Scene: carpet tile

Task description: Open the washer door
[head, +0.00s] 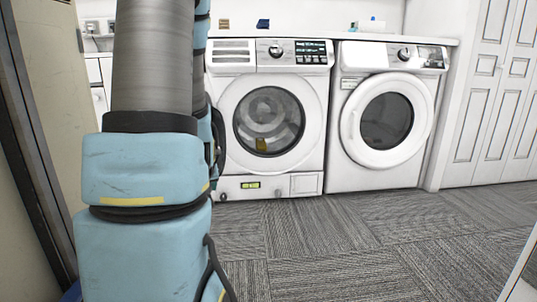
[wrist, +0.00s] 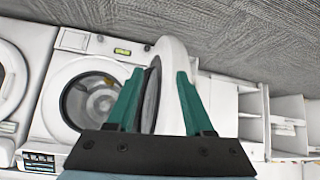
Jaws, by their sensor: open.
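The washer (head: 308,170) is the left of two white front-loaders in the head view. Its round opening (wrist: 90,100) shows the drum in the wrist view, where the scene is upside down. Its door, a white ring with dark glass (wrist: 171,100), stands swung out from the front, seen nearly edge-on. My gripper (wrist: 160,72) is open, with one green finger on each side of the door in the picture. I cannot tell whether they touch it. In the head view my arm covers the gripper and most of the door.
A second machine (head: 388,170) with its round door shut stands to the right of the washer. White panelled doors (head: 495,110) are at the far right. Grey carpet tile (head: 340,245) in front of the machines is clear. A wall edge (head: 35,120) is close on the left.

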